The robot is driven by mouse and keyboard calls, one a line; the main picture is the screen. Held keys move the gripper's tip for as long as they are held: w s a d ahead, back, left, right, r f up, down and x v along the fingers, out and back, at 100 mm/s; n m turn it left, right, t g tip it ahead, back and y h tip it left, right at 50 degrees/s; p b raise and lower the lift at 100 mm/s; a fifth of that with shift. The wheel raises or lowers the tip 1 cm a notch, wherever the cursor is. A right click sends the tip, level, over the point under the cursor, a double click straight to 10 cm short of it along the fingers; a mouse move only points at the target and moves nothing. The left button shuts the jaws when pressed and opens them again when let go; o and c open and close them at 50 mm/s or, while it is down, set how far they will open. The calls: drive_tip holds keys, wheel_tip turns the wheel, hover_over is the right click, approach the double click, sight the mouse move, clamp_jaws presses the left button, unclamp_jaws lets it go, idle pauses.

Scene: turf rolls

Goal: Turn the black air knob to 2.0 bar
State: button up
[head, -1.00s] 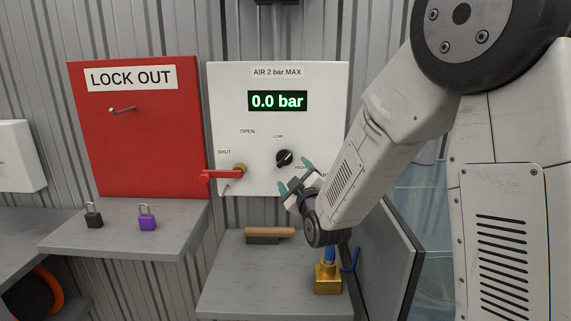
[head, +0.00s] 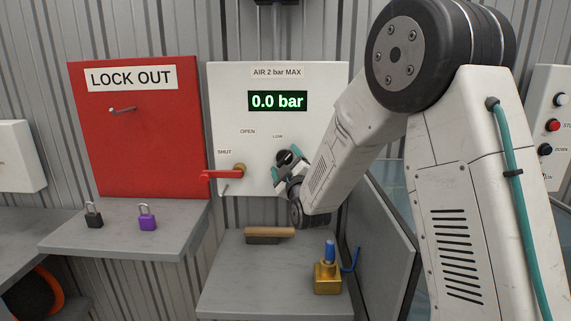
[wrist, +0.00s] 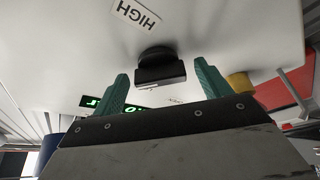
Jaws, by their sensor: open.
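The black air knob (head: 285,157) is on the white panel (head: 225,120) marked "AIR 2 bar MAX". The display (head: 277,101) reads 0.0 bar. My gripper (head: 285,160) is in front of the knob, its teal fingers open. In the wrist view the knob (wrist: 158,68) lies ahead of and between the open fingertips (wrist: 160,77), with no visible grip on it. The HIGH label (wrist: 136,15) shows in that view. In the head view my gripper partly covers the knob, so its pointer is hard to read.
A red lever (head: 222,174) on a brass valve sits left of the knob, at the SHUT side. A wooden-handled brush (head: 269,234) and a brass fitting (head: 327,279) rest on the shelf below. Black (head: 93,215) and purple (head: 147,217) padlocks are at left.

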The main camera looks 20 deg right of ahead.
drive_tip(key=c, duration=1)
drive_tip(key=shift+m, duration=0.4)
drive_tip(key=m+h, duration=0.1)
drive_tip(key=m, duration=0.1)
drive_tip(key=m+h, duration=0.1)
drive_tip(key=m, duration=0.1)
drive_tip(key=shift+a+f+m+t+h, duration=0.15)
drive_tip(key=shift+m+t+h, duration=0.15)
drive_tip(key=shift+t, duration=0.1)
drive_tip(key=m+h, duration=0.2)
drive_tip(key=m, duration=0.3)
drive_tip(key=shift+a, duration=0.1)
drive_tip(key=m+h, duration=0.2)
drive_tip(key=m, duration=0.1)
drive_tip(key=m+g+h, duration=0.1)
drive_tip(key=m+h, duration=0.1)
drive_tip(key=m, duration=0.2)
drive_tip(key=shift+a, duration=0.1)
drive_tip(key=shift+w+m+g+h, duration=0.1)
drive_tip(key=shift+m+g+h, duration=0.35)
drive_tip(key=shift+m, duration=0.85)
drive_tip(key=shift+m+g+h, duration=0.35)
drive_tip(key=shift+m+h, duration=0.2)
drive_tip(key=shift+m, duration=0.75)
